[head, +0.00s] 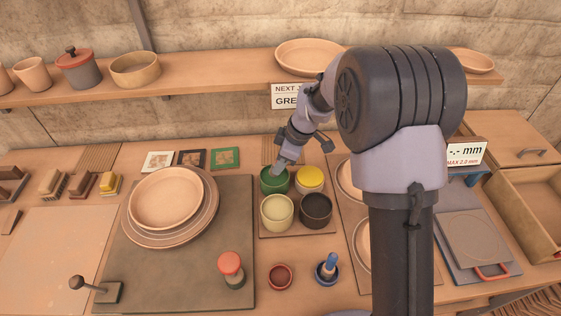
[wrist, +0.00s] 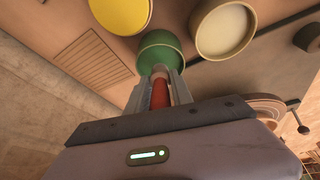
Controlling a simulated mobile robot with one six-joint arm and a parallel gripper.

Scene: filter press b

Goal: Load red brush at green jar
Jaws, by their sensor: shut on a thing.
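My gripper (head: 284,163) points down over the green jar (head: 273,181) at the back left of a group of jars. In the wrist view my gripper (wrist: 158,78) is shut on the red brush (wrist: 159,94), whose red handle lies between the two fingers. The far end of the brush reaches the green jar (wrist: 161,50), but its tip is hidden. I cannot tell how deep the tip is in the jar. The brush is hardly visible in the head view.
A yellow jar (head: 310,178), a cream jar (head: 277,211) and a dark jar (head: 315,209) stand close by. Stacked plates (head: 166,198) stand left.

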